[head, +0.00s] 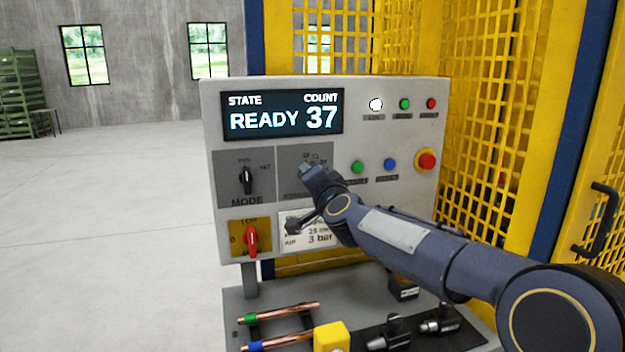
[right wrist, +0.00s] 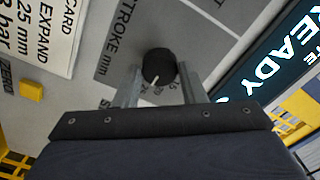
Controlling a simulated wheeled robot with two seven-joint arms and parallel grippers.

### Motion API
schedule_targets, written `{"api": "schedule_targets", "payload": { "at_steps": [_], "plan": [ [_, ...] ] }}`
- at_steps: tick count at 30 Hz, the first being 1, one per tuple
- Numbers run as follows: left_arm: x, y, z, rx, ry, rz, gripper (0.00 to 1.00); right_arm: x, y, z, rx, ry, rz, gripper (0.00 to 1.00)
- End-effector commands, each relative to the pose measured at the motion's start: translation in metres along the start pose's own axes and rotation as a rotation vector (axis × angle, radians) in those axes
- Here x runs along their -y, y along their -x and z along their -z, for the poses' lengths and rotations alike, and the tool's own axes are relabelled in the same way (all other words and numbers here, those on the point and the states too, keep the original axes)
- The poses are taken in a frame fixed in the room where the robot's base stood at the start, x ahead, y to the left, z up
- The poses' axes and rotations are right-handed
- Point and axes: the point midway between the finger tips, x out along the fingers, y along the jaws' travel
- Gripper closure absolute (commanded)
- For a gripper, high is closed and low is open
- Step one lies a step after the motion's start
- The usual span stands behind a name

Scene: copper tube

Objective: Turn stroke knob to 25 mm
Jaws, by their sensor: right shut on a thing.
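The stroke knob (right wrist: 158,63) is a round black knob on a grey panel plate marked "STROKE mm" in the right wrist view. Its white pointer line shows on the lower side of the knob, toward the gripper, near small scale numbers that I cannot read surely. My right gripper (right wrist: 160,72) is shut on the knob, with one finger on each side. In the head view the right gripper (head: 311,172) is at the stroke plate (head: 291,161) and hides the knob. A card (head: 296,232) below it reads 25 mm and 3 bar. My left gripper is out of view.
The display (head: 282,114) reads READY and count 37. The mode knob (head: 247,179) is left of the stroke plate, with a red switch (head: 252,240) below. Green, blue and red buttons (head: 426,161) sit right of my gripper. Copper tubes (head: 285,312) lie below the panel.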

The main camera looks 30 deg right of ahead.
Motion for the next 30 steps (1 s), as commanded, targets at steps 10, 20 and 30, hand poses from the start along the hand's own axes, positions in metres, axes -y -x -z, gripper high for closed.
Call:
{"api": "schedule_targets", "payload": {
  "at_steps": [10,20,30],
  "plan": [
    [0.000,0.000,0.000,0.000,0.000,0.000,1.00,0.000,0.000,0.000,0.001,0.001,-0.001,0.41],
    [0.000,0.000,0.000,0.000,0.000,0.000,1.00,0.001,0.021,0.000,0.001,-0.001,0.002,0.41],
    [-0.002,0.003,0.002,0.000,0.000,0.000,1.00,0.000,0.072,0.001,0.000,-0.001,0.000,0.41]
  ]
}}
